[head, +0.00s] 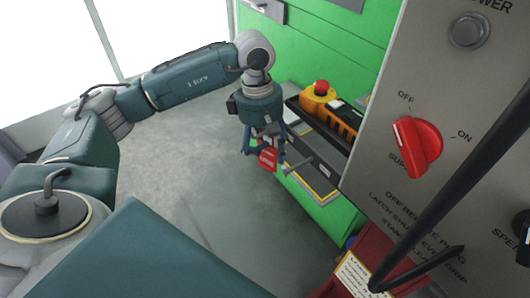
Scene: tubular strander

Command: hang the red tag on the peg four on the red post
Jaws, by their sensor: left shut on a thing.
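My left gripper (264,146) reaches down from its arm in front of the green cabinet. It is shut on the red tag (268,158), which hangs at its fingertips and looks small, with a pale mark on it. A red upright part (374,243), perhaps the red post, shows low on the right below the grey panel, largely hidden. The tag is apart from it, up and to the left. I cannot make out peg four. My right gripper is not in view.
A grey panel (445,75) with a red rotary switch (416,147) fills the right. A black bar (455,190) crosses in front of it. A yellow box with a red button (320,97) stands on a ledge by the green cabinet (318,42). Grey floor (190,170) is clear.

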